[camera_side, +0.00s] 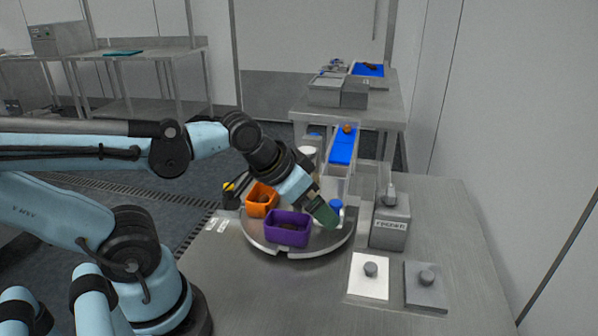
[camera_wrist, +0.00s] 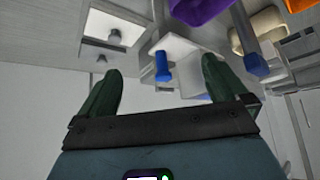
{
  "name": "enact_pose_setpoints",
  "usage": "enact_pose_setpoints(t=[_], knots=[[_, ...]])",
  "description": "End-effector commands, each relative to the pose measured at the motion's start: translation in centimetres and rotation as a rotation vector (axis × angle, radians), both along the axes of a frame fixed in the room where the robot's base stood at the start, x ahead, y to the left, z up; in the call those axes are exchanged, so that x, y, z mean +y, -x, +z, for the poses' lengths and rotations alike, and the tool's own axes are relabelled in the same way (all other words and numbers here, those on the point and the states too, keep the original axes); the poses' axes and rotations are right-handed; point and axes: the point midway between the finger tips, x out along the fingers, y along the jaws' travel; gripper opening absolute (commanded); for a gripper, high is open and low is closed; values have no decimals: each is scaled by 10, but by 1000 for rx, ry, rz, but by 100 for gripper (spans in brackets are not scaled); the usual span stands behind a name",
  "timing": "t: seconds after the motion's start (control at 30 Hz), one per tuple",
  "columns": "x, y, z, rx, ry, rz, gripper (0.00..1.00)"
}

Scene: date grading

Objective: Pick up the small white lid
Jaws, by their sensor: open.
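The small white lid, a flat white square with a grey knob, lies on the steel table (camera_side: 300,295) near its front right in the side view (camera_side: 368,287). It also shows at the upper left of the wrist view (camera_wrist: 100,25). A grey lid (camera_side: 425,295) with a similar knob lies just right of it. My gripper (camera_side: 326,213) has dark green fingers and is over the turntable, left of and behind the white lid, apart from it. In the wrist view its fingers (camera_wrist: 162,85) are spread with nothing held between them.
A round turntable (camera_side: 265,246) carries a purple bin (camera_side: 288,233) and an orange bin (camera_side: 262,208). A grey labelled box (camera_side: 390,235) stands behind the lids. A blue conveyor strip (camera_side: 343,150) rises behind. The table front is clear.

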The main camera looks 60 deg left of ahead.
Motion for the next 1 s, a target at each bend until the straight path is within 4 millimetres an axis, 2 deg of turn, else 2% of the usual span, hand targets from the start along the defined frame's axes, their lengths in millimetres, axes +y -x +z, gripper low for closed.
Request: enact_pose_setpoints(t=[0.23,0.37,0.67,1.0], knots=[[-1,-1,1,5,-10,-16,100],[-5,-6,4,43,-84,-139,100],[-31,-34,13,211,-404,-811,100],[-68,-68,5,319,-656,-1695,100]])
